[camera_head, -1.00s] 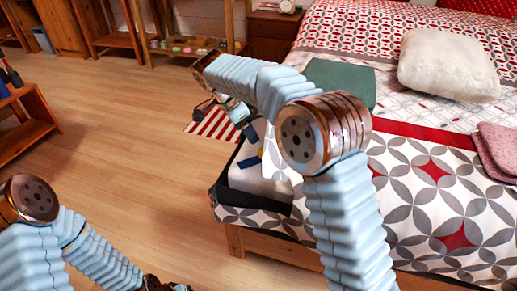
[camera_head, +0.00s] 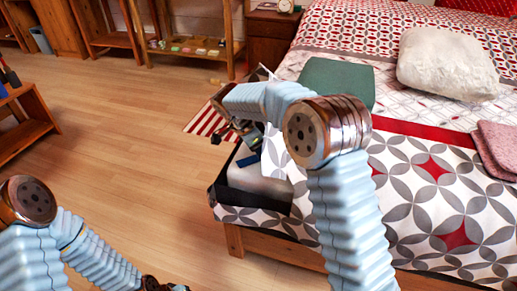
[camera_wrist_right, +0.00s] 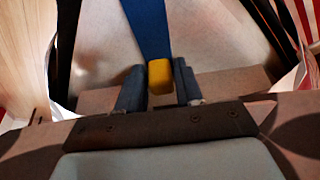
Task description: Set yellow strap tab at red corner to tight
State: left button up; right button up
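The yellow strap tab (camera_wrist_right: 160,76) sits at the end of a blue strap (camera_wrist_right: 150,28) in the right wrist view. The fingers of my right gripper (camera_wrist_right: 160,88) stand on both sides of the tab, close against it, with no clear gap. In the head view the strap (camera_head: 247,158) shows as a short blue piece over a pale block in a dark open case (camera_head: 228,196) at the bed's near left corner. My right arm hides much of the case and the tab there. Only a dark part of my left gripper (camera_head: 165,285) shows at the bottom edge.
The bed (camera_head: 440,205) fills the right side, with a green folded cloth (camera_head: 338,82) and a white pillow (camera_head: 448,64). A red-and-white striped piece (camera_head: 204,119) lies beside the case. A wooden shelf (camera_head: 30,125) stands at left. The floor between is clear.

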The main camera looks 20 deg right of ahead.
grip_shut()
jog(key=shift+a+f, duration=0.1)
jog(key=shift+a, duration=0.3)
jog(key=shift+s+a+b, duration=0.25)
jog(key=shift+a, duration=0.95)
jog(key=shift+s+a+b, duration=0.2)
jog(key=shift+s+a, duration=0.05)
jog(key=shift+a, duration=0.9)
jog(key=shift+o, duration=2)
grip_release()
jog(key=p+v, duration=0.1)
jog(key=v, duration=1.3)
jog(key=shift+p, duration=0.3)
jog(key=shift+s, duration=0.1)
